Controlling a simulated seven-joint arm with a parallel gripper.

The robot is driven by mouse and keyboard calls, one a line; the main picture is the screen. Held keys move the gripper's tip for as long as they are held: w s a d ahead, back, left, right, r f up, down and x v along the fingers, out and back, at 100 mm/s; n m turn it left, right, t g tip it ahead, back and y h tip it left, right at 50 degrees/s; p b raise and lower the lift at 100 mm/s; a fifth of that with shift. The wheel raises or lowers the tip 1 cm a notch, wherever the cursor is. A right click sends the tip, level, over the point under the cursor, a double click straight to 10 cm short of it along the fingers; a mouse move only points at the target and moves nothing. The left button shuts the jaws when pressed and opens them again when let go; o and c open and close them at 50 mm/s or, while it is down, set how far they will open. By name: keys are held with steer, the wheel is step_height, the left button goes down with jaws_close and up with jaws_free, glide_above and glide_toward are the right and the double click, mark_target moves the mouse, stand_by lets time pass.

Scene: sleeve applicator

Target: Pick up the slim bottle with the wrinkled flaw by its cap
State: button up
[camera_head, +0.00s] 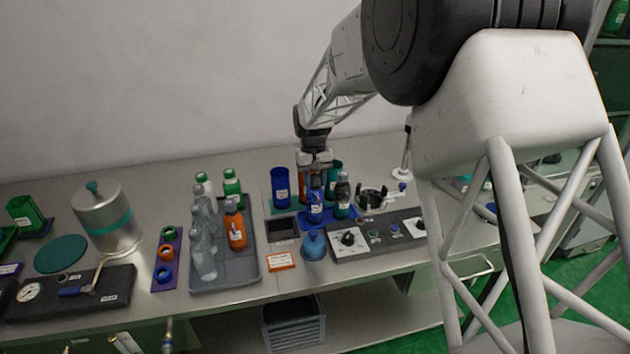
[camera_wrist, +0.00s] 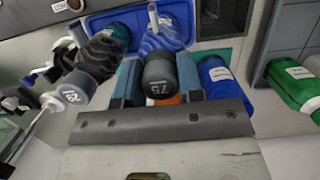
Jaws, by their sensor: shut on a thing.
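A slim blue bottle (camera_head: 315,208) with a white label stands in the blue tray (camera_head: 301,220). In the wrist view its blue body (camera_wrist: 172,27) shows wavy lighter bands, and its dark cap (camera_wrist: 160,76) reads 75. My gripper (camera_head: 315,181) is above it; in the wrist view my gripper (camera_wrist: 160,84) has a finger on each side of the cap and is shut on it. A second slim bottle (camera_head: 342,196), teal with a dark cap, stands just right of it; its body (camera_wrist: 101,52) looks streaked in the wrist view. I cannot tell whether the held bottle touches the tray.
A blue cylinder (camera_head: 280,187) stands behind left, with an orange and a teal one partly hidden behind my gripper. A grey tray (camera_head: 222,279) with clear, green and orange bottles is left. A control panel (camera_head: 376,235) and blue funnel-like piece (camera_head: 313,246) are in front.

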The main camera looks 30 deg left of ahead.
steer(key=shift+r, duration=3.65)
steer(key=shift+w+r, duration=0.1)
